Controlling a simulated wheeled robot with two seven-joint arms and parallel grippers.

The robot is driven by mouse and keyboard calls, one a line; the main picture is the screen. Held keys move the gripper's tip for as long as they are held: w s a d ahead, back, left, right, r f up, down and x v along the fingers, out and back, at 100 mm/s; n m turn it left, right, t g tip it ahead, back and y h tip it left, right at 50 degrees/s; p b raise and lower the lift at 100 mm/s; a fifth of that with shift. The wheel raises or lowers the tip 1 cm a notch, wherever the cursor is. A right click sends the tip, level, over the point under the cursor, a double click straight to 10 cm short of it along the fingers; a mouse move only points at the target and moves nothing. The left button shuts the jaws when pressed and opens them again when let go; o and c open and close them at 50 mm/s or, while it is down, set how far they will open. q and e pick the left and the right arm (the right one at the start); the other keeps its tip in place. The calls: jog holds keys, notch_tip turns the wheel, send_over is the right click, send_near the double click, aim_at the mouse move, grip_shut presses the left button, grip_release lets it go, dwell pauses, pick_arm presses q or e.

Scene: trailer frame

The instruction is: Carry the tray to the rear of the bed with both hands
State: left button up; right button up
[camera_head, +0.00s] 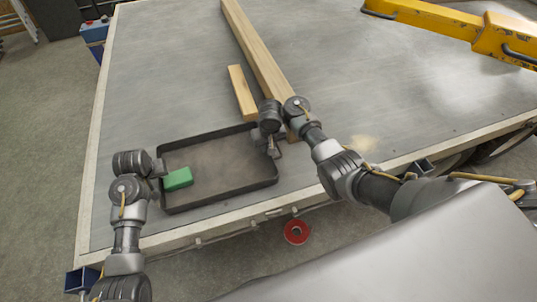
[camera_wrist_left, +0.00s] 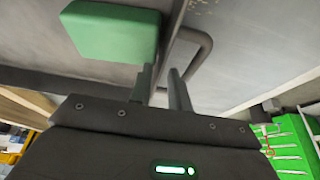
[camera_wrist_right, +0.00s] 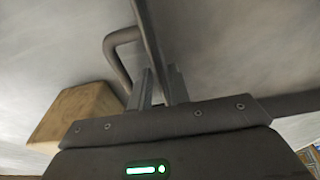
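The dark, shallow tray (camera_head: 222,197) is near the front edge of the grey bed in the head view. A green block (camera_head: 178,179) lies inside it at the left; it also shows in the left wrist view (camera_wrist_left: 110,32). My left gripper (camera_head: 160,176) is at the tray's left side, its fingers (camera_wrist_left: 163,88) close on either side of the rim beside a bent handle. My right gripper (camera_head: 272,150) is at the right side, its fingers (camera_wrist_right: 158,88) likewise close around the rim. I cannot tell whether the tray touches the bed.
A long timber beam (camera_head: 255,48) and a short wood piece (camera_head: 243,93) lie on the bed just beyond the tray. A yellow arm-like structure (camera_head: 450,22) hangs over the far right. A red ring (camera_head: 296,232) is on the floor. The bed's left side is clear.

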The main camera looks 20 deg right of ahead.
pick_arm(q)
jog(key=shift+o, duration=0.4)
pick_arm(e)
jog(key=shift+o, duration=0.4)
jog(key=shift+r, duration=0.1)
pick_arm(q)
jog(key=shift+r, duration=0.1)
pick_arm(e)
jog(key=shift+a+r, duration=0.15)
jog(key=shift+r, duration=0.45)
pick_arm(q)
jog(key=v, duration=1.2)
pick_arm(e)
notch_tip(320, 180, up, 11)
jog(key=s, duration=0.2)
jog(key=shift+f, duration=0.2)
pick_arm(q)
jog(key=shift+s, duration=0.1)
